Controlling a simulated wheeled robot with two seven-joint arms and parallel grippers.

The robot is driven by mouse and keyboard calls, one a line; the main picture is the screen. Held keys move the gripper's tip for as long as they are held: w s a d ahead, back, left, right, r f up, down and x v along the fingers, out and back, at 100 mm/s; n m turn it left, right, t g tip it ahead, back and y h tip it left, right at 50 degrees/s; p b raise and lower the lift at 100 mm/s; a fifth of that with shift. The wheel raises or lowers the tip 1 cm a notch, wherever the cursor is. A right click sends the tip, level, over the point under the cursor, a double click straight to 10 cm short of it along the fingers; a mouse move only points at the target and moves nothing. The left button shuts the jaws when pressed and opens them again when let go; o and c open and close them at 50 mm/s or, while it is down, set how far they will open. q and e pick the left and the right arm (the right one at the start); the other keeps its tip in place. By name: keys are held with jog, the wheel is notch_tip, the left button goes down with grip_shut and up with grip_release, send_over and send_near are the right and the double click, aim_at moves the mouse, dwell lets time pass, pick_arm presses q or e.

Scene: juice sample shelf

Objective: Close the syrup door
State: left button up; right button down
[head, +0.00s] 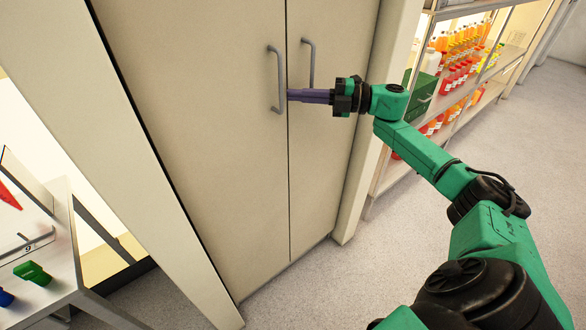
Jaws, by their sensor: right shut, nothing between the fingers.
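A tall beige cabinet has two door panels, a left door (228,150) and a right door (325,160), with a thin seam between them. Both doors look shut, or nearly so. The left door has a grey bar handle (277,80) and the right door has another grey bar handle (309,62). My right gripper (290,95) is shut and empty. Its purple fingers point left across the right door, with the tips at the seam, just below the right handle and close to the left one. I cannot tell whether the tips touch the door. My left gripper is not in view.
A shelf rack (440,100) with several red, orange and yellow bottles and a green box (421,92) stands right of the cabinet. At the lower left is a grey table (60,265) with a green object (33,273). The grey floor (400,240) in front is clear.

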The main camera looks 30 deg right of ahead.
jog(key=b+v, duration=0.4)
jog(key=v, duration=1)
jog(key=shift+d, duration=0.25)
jog(key=shift+s, duration=0.15)
